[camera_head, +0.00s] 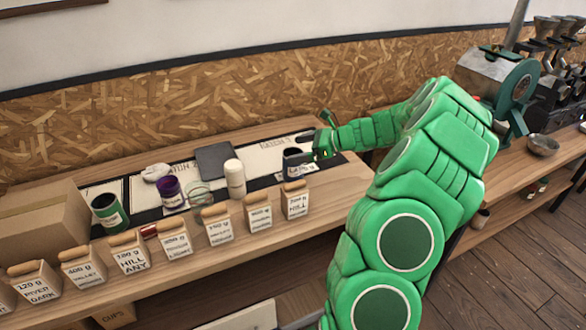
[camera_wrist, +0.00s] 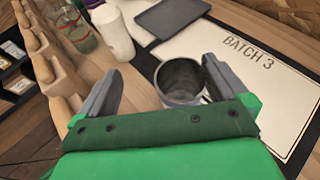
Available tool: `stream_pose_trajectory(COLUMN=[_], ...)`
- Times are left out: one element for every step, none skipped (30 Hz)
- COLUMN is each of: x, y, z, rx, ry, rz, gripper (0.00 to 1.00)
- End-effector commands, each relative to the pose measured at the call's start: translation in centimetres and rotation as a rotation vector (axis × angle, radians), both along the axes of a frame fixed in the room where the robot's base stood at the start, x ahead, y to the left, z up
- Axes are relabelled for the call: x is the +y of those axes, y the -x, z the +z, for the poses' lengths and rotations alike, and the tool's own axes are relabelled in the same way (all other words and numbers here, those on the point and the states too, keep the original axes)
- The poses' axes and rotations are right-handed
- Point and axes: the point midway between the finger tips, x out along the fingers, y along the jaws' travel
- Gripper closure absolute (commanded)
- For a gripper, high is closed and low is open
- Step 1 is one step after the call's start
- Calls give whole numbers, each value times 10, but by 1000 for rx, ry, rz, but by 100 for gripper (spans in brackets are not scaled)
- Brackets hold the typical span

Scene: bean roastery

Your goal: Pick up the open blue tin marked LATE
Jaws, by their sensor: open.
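An open grey-blue tin (camera_head: 292,165) stands upright at the right end of the bench, with a pale label too small to read. In the wrist view the same tin (camera_wrist: 181,82) shows its empty-looking grey inside. My gripper (camera_head: 315,141) is open at this tin. In the wrist view my gripper (camera_wrist: 162,70) has its fingers on either side of the tin, the right finger close to its wall and a wide gap at the left. I cannot tell whether the right finger touches it. A purple tin (camera_head: 172,194) and a green tin (camera_head: 109,214) stand farther left.
A white bottle (camera_head: 235,178) and a glass jar (camera_head: 199,194) stand left of the tin. A dark tray (camera_head: 215,159) lies behind them. Several labelled bean bags (camera_head: 258,211) line the front edge. A BATCH 3 sheet (camera_wrist: 245,75) lies right of the tin in the wrist view.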

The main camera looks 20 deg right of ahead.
Motion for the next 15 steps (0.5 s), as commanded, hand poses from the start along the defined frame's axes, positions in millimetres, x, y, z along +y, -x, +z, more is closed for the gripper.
stream_pose_trajectory(x=[-12,-17,-22,-25,-28,-31,-32,-32,-32,-31,-29,-27,-25,-22,-20], y=[-2,-3,-3,-4,-4,-4,-5,-6,-7,-8,-9,-12,-13,-15,-18], z=[-6,-9,-13,-14,-16,-17,-18,-18,-19,-20,-21,-23,-24,-25,-26], rx=[10,14,21,24,27,30,31,33,33,33,33,33,33,32,32], ry=[-15,-23,-32,-38,-42,-47,-50,-51,-53,-53,-53,-53,-51,-51,-51], rz=[-29,-43,-59,-68,-76,-83,-87,-90,-92,-93,-93,-92,-92,-91,-90], gripper=[0,0,0,0,0,0,0,0,0,0,0,0,0,0,0])
